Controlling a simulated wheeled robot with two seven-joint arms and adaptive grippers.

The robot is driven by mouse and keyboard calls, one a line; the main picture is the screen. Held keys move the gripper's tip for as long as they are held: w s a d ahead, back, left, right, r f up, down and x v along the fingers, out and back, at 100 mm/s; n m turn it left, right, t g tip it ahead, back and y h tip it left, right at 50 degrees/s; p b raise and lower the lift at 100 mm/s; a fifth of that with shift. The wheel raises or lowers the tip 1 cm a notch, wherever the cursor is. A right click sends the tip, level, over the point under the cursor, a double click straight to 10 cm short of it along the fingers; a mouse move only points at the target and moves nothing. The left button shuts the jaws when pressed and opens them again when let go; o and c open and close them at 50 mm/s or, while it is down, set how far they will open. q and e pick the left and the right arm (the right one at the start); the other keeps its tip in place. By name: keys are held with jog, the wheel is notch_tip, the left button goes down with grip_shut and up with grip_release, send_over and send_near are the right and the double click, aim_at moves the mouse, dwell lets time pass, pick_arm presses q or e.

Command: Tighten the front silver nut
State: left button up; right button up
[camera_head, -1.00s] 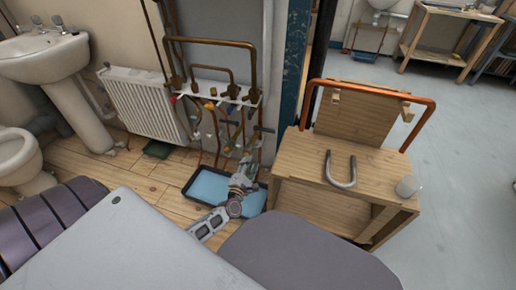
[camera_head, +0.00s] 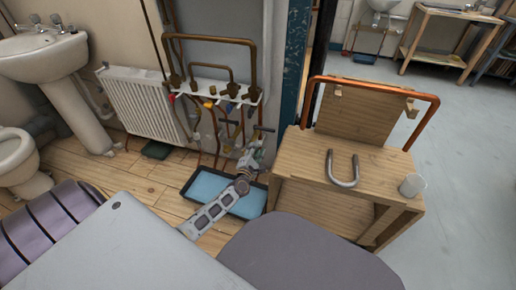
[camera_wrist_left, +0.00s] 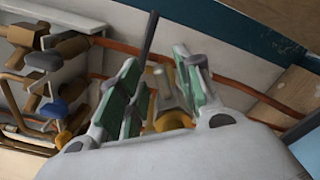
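The pipework (camera_head: 225,95) stands against the wall in the head view, with copper pipes, a pale bracket and small coloured valve handles. My left gripper (camera_head: 257,153) is at its lower right end. In the left wrist view, the two green-padded fingers of my left gripper (camera_wrist_left: 158,72) stand apart. A brass-coloured fitting (camera_wrist_left: 170,121) and a paler metal part show in the gap between them. I cannot tell whether the pads touch either part. I cannot pick out the front silver nut with certainty; the gripper hides part of that area. My right gripper is not in view.
A blue tray (camera_head: 247,205) lies on the floor below my left arm. A wooden stand (camera_head: 300,160) at the right holds a grey U-shaped pipe (camera_head: 343,182) and a cup (camera_head: 412,185). A radiator (camera_head: 145,103) is left of the pipes. A blue valve handle (camera_wrist_left: 54,110) shows beside the gripper.

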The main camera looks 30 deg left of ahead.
pick_arm(q)
jog(key=shift+b+x, duration=0.35)
jog(key=shift+x, duration=1)
grip_shut()
